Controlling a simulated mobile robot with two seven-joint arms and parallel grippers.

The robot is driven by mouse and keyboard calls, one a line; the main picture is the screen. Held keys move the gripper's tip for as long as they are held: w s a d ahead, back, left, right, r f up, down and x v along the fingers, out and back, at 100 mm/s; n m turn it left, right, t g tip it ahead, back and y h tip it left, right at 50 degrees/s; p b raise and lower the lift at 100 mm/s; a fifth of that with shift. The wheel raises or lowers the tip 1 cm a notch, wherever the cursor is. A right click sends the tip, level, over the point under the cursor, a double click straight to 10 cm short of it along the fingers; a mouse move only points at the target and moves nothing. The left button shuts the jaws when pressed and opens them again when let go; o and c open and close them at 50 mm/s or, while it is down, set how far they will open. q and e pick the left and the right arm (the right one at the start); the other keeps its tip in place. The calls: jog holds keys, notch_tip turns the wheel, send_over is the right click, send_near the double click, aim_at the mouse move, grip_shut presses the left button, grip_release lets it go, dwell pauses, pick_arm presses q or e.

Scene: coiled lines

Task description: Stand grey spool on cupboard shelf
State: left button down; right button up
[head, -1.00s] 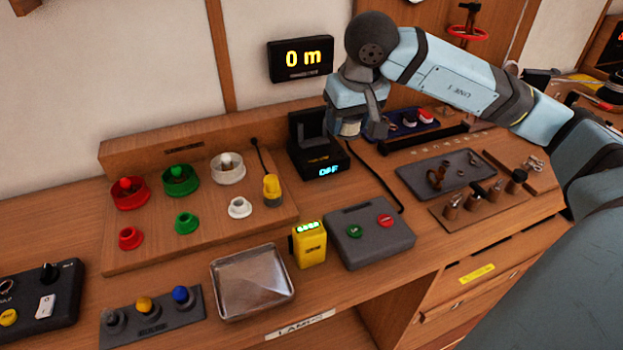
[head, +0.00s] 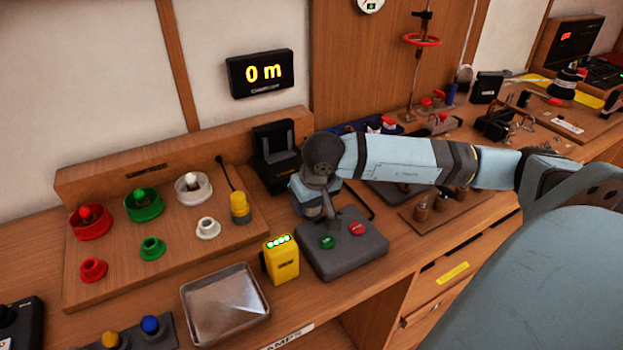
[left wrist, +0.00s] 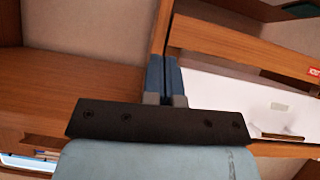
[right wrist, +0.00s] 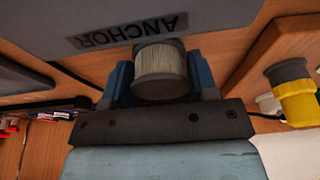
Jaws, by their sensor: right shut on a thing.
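My right gripper (head: 316,205) is over the bench, by the back left of the grey button box (head: 350,262). I cannot tell for certain which surface is the cupboard shelf.
A grey surface lettered ANCHOR (right wrist: 120,28) is close to the spool. Wooden panels (left wrist: 70,80) and a white panel (left wrist: 230,92) face the left wrist.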

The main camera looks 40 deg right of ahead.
jog(key=shift+f, duration=0.6)
jog(key=shift+f, duration=0.15)
jog(key=o, duration=1)
